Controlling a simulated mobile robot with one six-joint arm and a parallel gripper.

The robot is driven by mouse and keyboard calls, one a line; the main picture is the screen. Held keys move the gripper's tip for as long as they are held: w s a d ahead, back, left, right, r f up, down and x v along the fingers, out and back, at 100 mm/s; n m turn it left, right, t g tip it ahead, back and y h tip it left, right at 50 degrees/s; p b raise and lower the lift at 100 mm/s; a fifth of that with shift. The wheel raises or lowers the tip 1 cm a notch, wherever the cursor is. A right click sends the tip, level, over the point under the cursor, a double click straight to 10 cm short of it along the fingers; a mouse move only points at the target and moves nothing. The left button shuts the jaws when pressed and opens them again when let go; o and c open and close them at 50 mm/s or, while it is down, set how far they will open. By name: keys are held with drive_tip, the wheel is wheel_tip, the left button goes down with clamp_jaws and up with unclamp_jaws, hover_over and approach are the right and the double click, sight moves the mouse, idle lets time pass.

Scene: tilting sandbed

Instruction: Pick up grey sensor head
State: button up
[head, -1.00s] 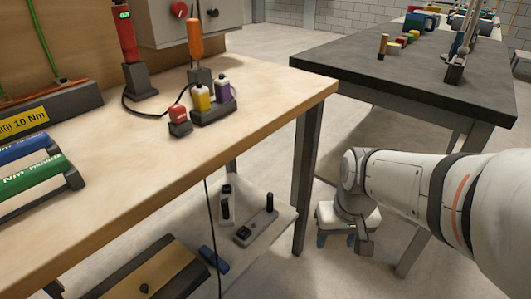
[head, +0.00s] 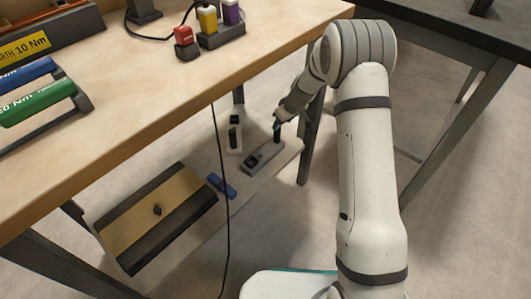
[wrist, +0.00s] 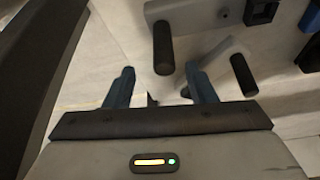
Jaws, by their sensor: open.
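What looks like the grey sensor head (head: 262,159) lies on the shelf under the wooden bench, a grey block with a dark upright post. It also shows at the top of the wrist view (wrist: 200,14), its dark post (wrist: 163,48) pointing towards me. My gripper (head: 278,123) is at the post's upper end in the head view. In the wrist view my gripper (wrist: 163,88) is open, with blue fingers apart and nothing held. The post stands just beyond the gap between the fingertips. I cannot tell if they touch.
A paler piece with a dark handle (head: 234,134) lies beside the grey block, also seen in the wrist view (wrist: 222,62). A blue item (head: 221,186) and a tan-and-black case (head: 157,210) are left. A bench leg (head: 311,140) and hanging cable (head: 223,165) are close.

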sight(264, 148)
drive_tip(key=b+x, duration=0.1)
drive_tip(key=x, duration=0.1)
drive_tip(key=b+x, duration=0.1)
drive_tip(key=x, duration=0.2)
drive_tip(key=b+x, duration=0.1)
drive_tip(key=x, duration=0.2)
drive_tip(key=shift+a+f, duration=0.1)
drive_tip(key=shift+a, duration=0.25)
clamp_jaws()
